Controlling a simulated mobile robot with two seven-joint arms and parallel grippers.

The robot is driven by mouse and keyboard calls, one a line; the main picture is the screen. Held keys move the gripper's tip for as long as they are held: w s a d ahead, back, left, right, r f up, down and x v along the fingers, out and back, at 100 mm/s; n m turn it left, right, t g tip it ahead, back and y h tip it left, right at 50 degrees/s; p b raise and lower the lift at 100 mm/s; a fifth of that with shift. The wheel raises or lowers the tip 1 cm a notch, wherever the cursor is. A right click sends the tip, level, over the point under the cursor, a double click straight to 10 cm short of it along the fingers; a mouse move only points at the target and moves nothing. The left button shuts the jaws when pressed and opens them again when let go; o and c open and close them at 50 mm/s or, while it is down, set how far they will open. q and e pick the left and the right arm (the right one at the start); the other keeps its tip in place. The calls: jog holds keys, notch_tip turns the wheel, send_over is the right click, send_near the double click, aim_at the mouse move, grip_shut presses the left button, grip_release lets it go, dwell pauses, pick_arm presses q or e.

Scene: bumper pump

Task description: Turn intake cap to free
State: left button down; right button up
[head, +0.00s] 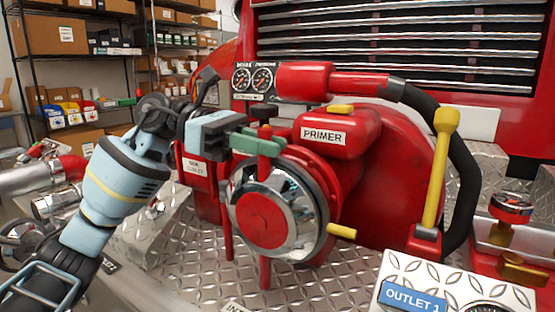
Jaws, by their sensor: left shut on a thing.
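The intake cap (262,221) is a round chrome cap with a red centre on the front of the red pump. Red lugs stick out around it, at the top and at the bottom (265,272). My left gripper (262,143) comes in from the left. Its green fingers are shut on the cap's red top lug, in front of the pump body and left of the PRIMER label. The fingers hide part of the lug. My right gripper is not in view.
A red primer housing (340,130) sits above and right of the cap, and a yellow lever (438,170) stands farther right. A small yellow handle (342,231) juts out beside the cap. An OUTLET 1 panel (455,285) is at front right. Bare diamond plate (190,255) lies below.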

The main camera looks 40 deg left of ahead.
pick_arm(q)
jog(key=shift+a, duration=0.15)
dwell(0.4)
jog(key=c, duration=1.3)
grip_release()
jog(key=shift+b+v, duration=0.3)
jog(key=shift+v, duration=3.7)
jog(key=shift+f, duration=0.15)
